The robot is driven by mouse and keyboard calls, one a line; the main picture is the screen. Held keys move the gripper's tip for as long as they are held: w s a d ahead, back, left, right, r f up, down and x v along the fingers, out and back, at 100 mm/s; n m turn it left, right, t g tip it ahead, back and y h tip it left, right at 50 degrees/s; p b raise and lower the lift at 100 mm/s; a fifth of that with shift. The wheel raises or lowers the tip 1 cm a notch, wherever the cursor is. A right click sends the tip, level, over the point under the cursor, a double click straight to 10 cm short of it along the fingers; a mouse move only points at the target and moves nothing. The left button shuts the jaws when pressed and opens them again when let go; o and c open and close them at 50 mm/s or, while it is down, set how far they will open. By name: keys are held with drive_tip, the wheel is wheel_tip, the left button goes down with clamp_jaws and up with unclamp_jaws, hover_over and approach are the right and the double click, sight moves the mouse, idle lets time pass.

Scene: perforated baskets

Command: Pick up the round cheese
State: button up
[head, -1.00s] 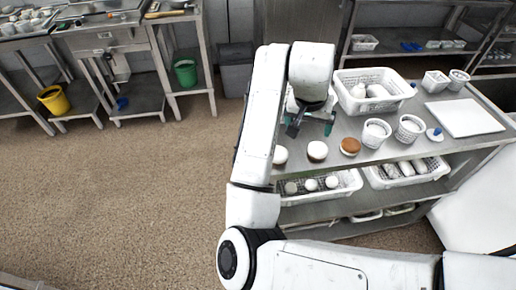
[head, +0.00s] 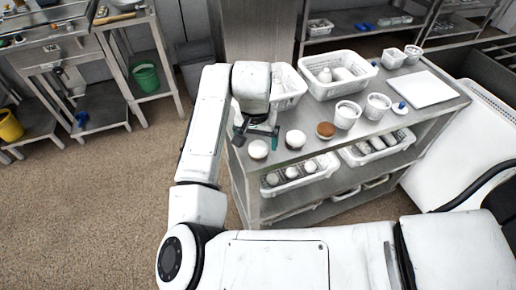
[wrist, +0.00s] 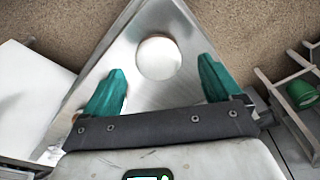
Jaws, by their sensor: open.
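A white round cheese (head: 258,149) sits near the corner of the steel table (head: 415,118). A similar white round piece (head: 295,139) and a brown-topped round piece (head: 325,130) stand in a row to its right. My gripper (head: 257,134) is open and empty, above the table edge by the leftmost cheese. In the wrist view, a single white round piece (wrist: 158,57) shows between and slightly beyond the two green fingertips, not touching them. Its height below the fingers is hard to tell.
White perforated baskets (head: 314,86) stand behind the row, one partly hidden by my arm. White tubs (head: 347,115) and a white board (head: 420,89) are to the right. More baskets (head: 283,183) sit on the shelf below. Open floor lies left of the table.

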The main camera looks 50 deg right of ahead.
sight(258, 147)
drive_tip(key=shift+s+d+f, duration=0.1)
drive_tip(key=shift+d+f, duration=0.05)
drive_tip(key=shift+f, duration=0.75)
drive_tip(key=shift+d+f, duration=0.1)
drive_tip(key=shift+f, duration=0.8)
drive_tip(key=c, duration=1.2)
